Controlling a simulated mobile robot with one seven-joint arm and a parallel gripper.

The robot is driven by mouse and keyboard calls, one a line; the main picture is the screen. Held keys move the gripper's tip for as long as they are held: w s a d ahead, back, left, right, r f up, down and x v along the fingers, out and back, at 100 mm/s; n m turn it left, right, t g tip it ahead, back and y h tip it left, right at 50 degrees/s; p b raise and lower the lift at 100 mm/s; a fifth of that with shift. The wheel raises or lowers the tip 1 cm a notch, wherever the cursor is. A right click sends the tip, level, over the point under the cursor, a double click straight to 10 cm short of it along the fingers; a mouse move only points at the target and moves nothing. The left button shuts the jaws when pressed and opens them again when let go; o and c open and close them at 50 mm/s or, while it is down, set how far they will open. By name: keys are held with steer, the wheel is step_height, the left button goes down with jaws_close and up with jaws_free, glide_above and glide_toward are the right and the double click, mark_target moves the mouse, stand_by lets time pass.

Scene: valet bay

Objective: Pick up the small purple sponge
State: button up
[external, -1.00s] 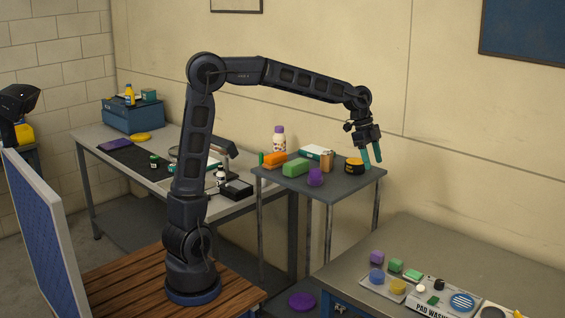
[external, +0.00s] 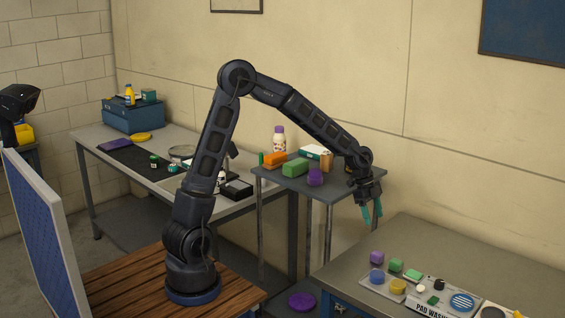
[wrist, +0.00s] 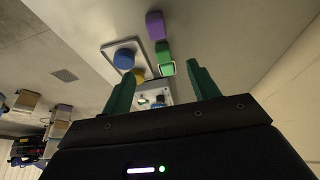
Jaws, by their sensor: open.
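The small purple sponge (external: 377,257) sits at the back left of the group on the right-hand bench, beside a green block (external: 396,265). In the wrist view the purple sponge (wrist: 155,26) is at the top middle, above the green block (wrist: 164,51). My gripper (external: 372,215) hangs beside the middle table's right edge, above and behind the right bench, apart from the sponge. In the wrist view my gripper's teal fingers (wrist: 158,82) are spread, with nothing held between them.
A tray with a blue round pad (external: 377,275) and a yellow one (external: 398,286) lies close in front of the sponge. The middle table (external: 335,195) holds orange and green blocks and a purple item (external: 315,176). The right bench's back area (external: 430,240) is clear.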

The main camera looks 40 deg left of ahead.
glide_toward(379, 253)
steer(key=shift+x, duration=5.1)
steer(key=shift+s, duration=0.1)
steer(key=c, duration=1)
steer(key=shift+c, duration=0.3)
steer(key=shift+r, duration=0.1)
